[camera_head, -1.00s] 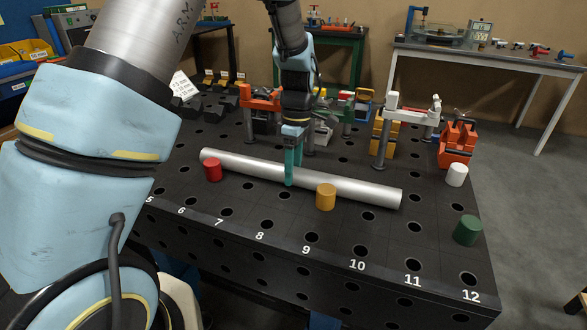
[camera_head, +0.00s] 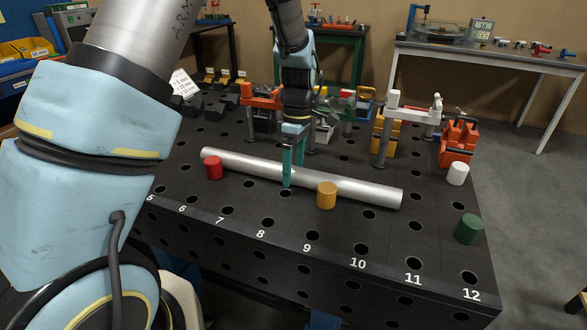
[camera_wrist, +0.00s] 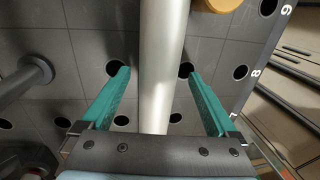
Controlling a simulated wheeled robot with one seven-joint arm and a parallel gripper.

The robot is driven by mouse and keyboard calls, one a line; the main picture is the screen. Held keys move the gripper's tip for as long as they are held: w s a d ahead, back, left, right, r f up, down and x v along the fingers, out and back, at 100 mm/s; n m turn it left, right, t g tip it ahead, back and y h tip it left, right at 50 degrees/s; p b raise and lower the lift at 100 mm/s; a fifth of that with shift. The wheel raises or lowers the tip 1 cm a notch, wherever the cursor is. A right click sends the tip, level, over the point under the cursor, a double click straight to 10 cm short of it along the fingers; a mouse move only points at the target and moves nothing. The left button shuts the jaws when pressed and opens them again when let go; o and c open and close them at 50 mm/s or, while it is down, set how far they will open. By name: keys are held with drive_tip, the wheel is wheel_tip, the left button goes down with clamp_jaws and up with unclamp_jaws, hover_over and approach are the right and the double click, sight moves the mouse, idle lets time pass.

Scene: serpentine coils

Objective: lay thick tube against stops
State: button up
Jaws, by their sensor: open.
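The thick tube (camera_head: 350,187) is a long silver cylinder lying on the black perforated table. Its near side lies close to the red peg (camera_head: 213,168) and the orange peg (camera_head: 327,195); I cannot tell whether it touches them. My gripper (camera_head: 288,183) points down at the tube between these two pegs. In the wrist view, my gripper (camera_wrist: 157,78) has its teal fingers open, one on each side of the tube (camera_wrist: 160,75), with gaps on both sides. The orange peg (camera_wrist: 220,4) shows at the top edge there.
A white peg (camera_head: 458,174) and a green peg (camera_head: 468,229) stand at the right end of the table (camera_head: 400,270). Red and white clamps (camera_head: 459,142) and posts stand behind the tube. The front strip, numbered 5 to 12, is mostly clear.

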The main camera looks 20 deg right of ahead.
wheel_tip(320, 180, up, 10)
drive_tip(key=w+d+b, duration=0.1)
drive_tip(key=shift+r+b, duration=0.2)
drive_tip(key=shift+b, duration=0.2)
drive_tip(key=shift+w, duration=0.1)
drive_tip(key=w+a+f+m+t+h, duration=0.15)
drive_tip(key=a+m, duration=0.25)
drive_tip(key=a, duration=1.2)
drive_tip(key=s+a+f+m, duration=0.1)
drive_tip(key=s+a+m, duration=0.2)
drive_tip(key=a, duration=0.4)
drive_tip(key=s+a+f+m+t, duration=0.1)
drive_tip(key=s+a+m, duration=0.2)
drive_tip(key=a, duration=0.5)
drive_tip(key=shift+f+m, duration=0.2)
drive_tip(key=shift+m, duration=0.1)
drive_tip(key=shift+t, duration=0.25)
